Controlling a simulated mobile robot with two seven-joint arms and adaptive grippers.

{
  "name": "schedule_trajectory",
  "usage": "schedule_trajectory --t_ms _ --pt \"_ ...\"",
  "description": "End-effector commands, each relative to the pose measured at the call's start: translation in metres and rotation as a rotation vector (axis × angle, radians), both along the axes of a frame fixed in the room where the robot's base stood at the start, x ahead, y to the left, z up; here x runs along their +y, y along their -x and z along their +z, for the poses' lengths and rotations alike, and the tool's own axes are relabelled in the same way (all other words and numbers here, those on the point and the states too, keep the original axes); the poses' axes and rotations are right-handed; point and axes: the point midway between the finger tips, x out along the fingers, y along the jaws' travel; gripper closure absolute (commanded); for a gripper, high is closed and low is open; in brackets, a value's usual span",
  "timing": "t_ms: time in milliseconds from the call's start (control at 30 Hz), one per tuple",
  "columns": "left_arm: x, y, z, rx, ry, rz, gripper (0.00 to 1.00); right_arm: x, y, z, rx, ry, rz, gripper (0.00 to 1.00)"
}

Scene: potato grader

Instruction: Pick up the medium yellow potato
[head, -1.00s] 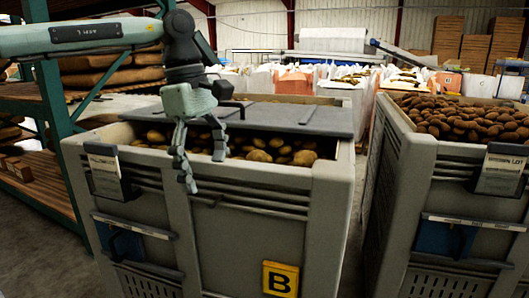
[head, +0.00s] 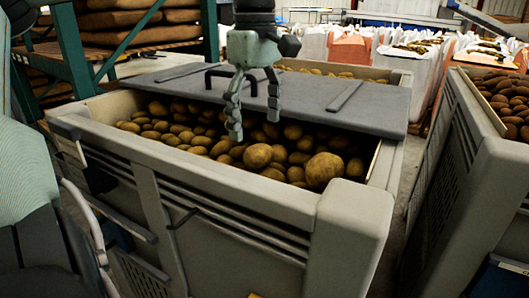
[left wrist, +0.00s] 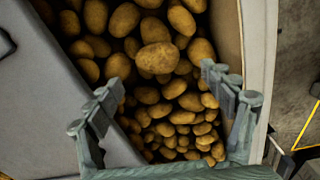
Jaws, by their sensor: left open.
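Many yellow-brown potatoes lie in the grey box (head: 230,185), in the gap in front of its dark lid (head: 340,103). A large round potato (head: 325,169) lies near the right end. A middling one (head: 257,156) lies just below and right of my gripper, and an oval one (head: 223,148) is beside it. I cannot tell which is the medium yellow potato. My left gripper (head: 253,120) is open and empty, fingers pointing down over the potatoes near the lid's front edge. In the left wrist view, potatoes (left wrist: 157,57) show beyond and between the spread fingers (left wrist: 168,100).
A black handle (head: 232,78) stands on the lid close to my fingers. The box's front wall and right rim bound the gap. A second potato box (head: 480,170) stands to the right, with a floor gap between. Shelving (head: 75,50) with sacks is at back left.

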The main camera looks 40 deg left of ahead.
Motion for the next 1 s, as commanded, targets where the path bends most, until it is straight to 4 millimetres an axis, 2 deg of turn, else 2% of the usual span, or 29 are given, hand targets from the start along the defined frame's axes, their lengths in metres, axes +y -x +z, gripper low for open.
schedule_trajectory --t_ms 167,433,700,1000 --pt "-0.001 -0.001 -0.016 0.001 0.001 0.000 0.19 0.000 0.001 0.002 -0.001 0.002 0.000 0.60" --pt "-0.003 -0.003 -0.055 0.002 0.002 0.001 0.19 0.000 0.001 0.003 -0.002 0.002 0.000 0.60" --pt "-0.002 -0.003 -0.060 -0.002 0.000 0.002 0.19 0.000 0.001 0.004 -0.002 0.003 0.000 0.60" --pt "-0.002 -0.003 -0.060 -0.001 0.000 0.002 0.55 0.000 0.001 0.004 -0.002 0.003 0.000 0.60"
